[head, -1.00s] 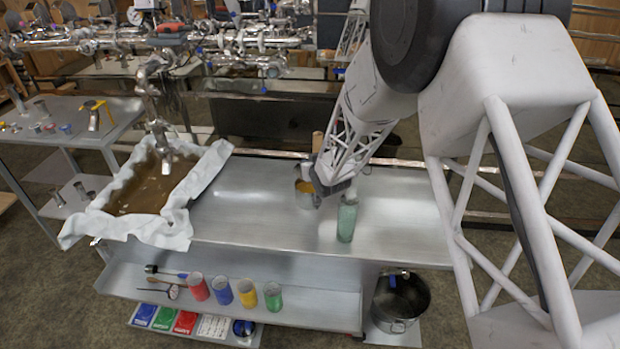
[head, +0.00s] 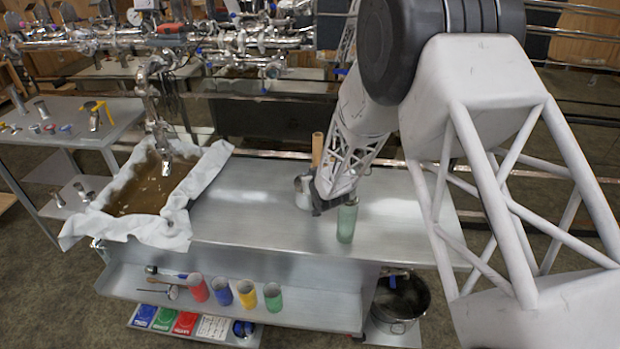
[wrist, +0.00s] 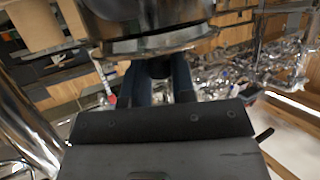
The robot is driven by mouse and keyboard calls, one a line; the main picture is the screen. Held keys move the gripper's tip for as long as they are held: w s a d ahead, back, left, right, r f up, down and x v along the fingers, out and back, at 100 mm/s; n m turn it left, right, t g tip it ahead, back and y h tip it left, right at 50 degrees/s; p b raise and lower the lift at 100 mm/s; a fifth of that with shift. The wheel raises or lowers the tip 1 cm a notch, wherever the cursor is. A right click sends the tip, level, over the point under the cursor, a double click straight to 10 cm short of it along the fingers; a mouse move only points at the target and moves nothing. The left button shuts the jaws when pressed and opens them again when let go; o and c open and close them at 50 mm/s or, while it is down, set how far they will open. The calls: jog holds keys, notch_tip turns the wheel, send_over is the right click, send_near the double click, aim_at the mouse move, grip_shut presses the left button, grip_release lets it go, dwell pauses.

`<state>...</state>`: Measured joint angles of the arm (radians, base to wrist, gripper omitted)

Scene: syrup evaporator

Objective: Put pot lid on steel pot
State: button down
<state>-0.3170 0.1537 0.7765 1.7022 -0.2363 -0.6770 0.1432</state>
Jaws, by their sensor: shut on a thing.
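A small steel pot (head: 303,195) stands on the steel bench, just left of my gripper (head: 319,204). In the wrist view a round metal body, apparently the steel pot (wrist: 150,15), fills the top edge. A shiny metal rim, apparently the pot lid (wrist: 155,43), lies along it at my fingertips. My gripper (wrist: 160,72) is shut on what appears to be this lid. The grip point is mostly hidden, and I cannot tell whether the lid touches the pot or is just above it.
A green glass bottle (head: 347,222) stands close to the right of my gripper. A tan cylinder (head: 317,148) stands behind the pot. A cloth-lined syrup pan (head: 185,215) is at left. A larger pot (head: 399,310) sits low at right.

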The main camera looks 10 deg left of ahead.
jog(key=shift+f, duration=0.3)
jog(key=c, duration=0.9)
grip_release()
jog(key=shift+c, duration=0.2)
jog(key=shift+r, duration=0.4)
jog(key=v, duration=1.2)
jog(key=shift+d+f, duration=0.1)
